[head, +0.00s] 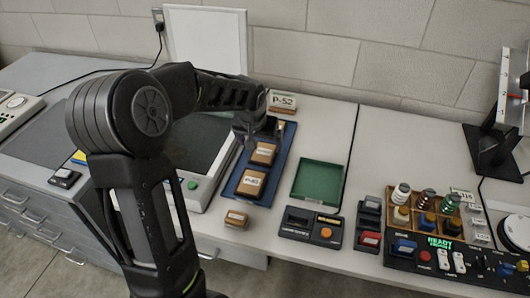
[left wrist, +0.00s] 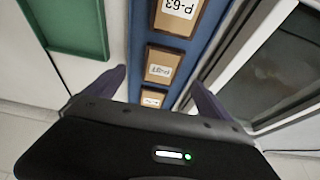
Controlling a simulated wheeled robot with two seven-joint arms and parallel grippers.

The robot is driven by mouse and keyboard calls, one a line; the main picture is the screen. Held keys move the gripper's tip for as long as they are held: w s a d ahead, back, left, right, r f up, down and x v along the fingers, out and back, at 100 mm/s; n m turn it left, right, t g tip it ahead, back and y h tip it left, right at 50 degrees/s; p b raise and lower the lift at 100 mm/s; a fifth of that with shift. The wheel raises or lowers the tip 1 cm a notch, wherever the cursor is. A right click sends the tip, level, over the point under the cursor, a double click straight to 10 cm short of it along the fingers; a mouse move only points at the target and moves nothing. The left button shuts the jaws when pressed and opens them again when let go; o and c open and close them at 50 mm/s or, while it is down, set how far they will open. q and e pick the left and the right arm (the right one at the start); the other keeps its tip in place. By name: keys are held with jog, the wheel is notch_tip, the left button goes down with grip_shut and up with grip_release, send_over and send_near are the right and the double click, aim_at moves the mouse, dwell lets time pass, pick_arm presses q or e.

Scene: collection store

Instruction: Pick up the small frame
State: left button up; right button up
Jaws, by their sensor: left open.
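A blue tray (head: 237,185) holds brown, white-labelled frame-like pieces in a row. The nearer piece (head: 252,183) and the middle one (head: 264,152) show plainly in the head view. In the left wrist view, a large piece marked P-63 (left wrist: 180,14), a middle piece (left wrist: 163,66) and the smallest piece (left wrist: 152,98) lie along the tray (left wrist: 141,30). I take the smallest as the small frame. My left gripper (head: 262,132) is over the tray's far end, open and empty. Its fingers (left wrist: 158,90) stand apart on either side of the smallest piece. My right gripper is out of view.
A P-52 block (head: 282,101) stands behind the tray. A green tray (head: 319,181) lies to its right and a brown block (head: 236,218) in front. A flat screened device (head: 192,198) is at left. Control boxes (head: 311,228) and a bottle rack (head: 424,214) fill the right.

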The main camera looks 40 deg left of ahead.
aim_at(263, 155)
pick_arm(q)
jog(key=shift+x, duration=1.2)
jog(key=shift+a+p+x, duration=0.1)
jog(key=shift+p+x, duration=0.2)
jog(key=shift+x, duration=1)
jog(key=shift+a+p+x, duration=0.15)
jog(key=shift+p+x, duration=0.1)
jog(key=shift+x, duration=1.1)
jog(key=shift+s, duration=0.1)
jog(key=shift+c, duration=0.5)
jog(key=c, duration=1.4)
jog(key=shift+r, duration=0.1)
notch_tip(263, 155, up, 10)
jog(key=shift+b, duration=0.3)
